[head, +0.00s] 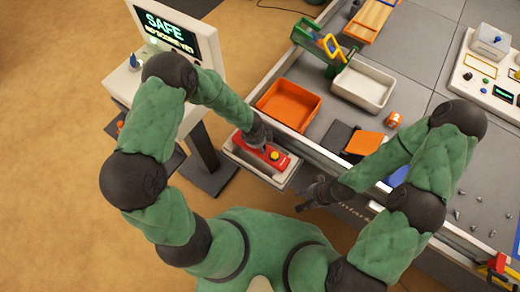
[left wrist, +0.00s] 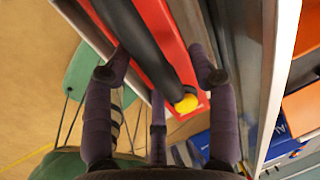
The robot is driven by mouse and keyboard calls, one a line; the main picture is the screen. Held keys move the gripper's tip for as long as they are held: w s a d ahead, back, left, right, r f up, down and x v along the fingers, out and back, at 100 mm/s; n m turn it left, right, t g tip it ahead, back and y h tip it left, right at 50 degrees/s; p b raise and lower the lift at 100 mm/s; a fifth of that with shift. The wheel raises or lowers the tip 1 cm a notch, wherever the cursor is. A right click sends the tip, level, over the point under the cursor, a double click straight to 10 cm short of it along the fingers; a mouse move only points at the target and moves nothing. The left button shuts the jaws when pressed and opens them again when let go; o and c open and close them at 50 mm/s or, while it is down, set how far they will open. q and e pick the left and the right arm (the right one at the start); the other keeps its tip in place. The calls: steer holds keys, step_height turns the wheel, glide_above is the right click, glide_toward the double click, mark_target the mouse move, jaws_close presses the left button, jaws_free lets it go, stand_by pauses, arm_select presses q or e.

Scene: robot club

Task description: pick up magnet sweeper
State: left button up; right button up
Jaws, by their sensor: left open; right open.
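The magnet sweeper (head: 280,163), a red bar with a dark handle and a yellow knob, lies in a grey bin at the table's near-left edge. My left gripper (head: 262,142) is over it and hides part of it. In the left wrist view, the red sweeper (left wrist: 158,18) runs between the two open fingers of the left gripper (left wrist: 163,76), with its dark handle between them; I cannot tell whether they touch it. My right gripper (head: 315,194) is open and empty, apart from the sweeper, below and right of the bin.
The grey bin (head: 240,158) has raised walls close around the sweeper. An orange tray (head: 288,106), a pale tray (head: 363,85) and an orange block (head: 364,142) lie on the table behind the rail. A screen stand (head: 205,150) is to the left.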

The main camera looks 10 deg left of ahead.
arm_select(q)
steer(key=shift+c, duration=0.3)
jaws_close()
steer(key=shift+s, duration=0.1)
steer(key=shift+r+p, duration=0.35)
steer(key=shift+r, duration=0.2)
step_height(320, 180, up, 2)
steer(key=shift+r+p, duration=0.25)
steer(key=shift+p, duration=0.35)
steer(key=s+a+r+p, duration=0.1)
steer(key=s+a+r, duration=0.1)
steer(key=s+r, duration=0.2)
steer(key=s+a+r, duration=0.2)
steer(key=s+r, duration=0.3)
steer(key=s, duration=0.4)
steer(key=shift+a+r+p, duration=0.25)
steer(key=shift+p, duration=0.15)
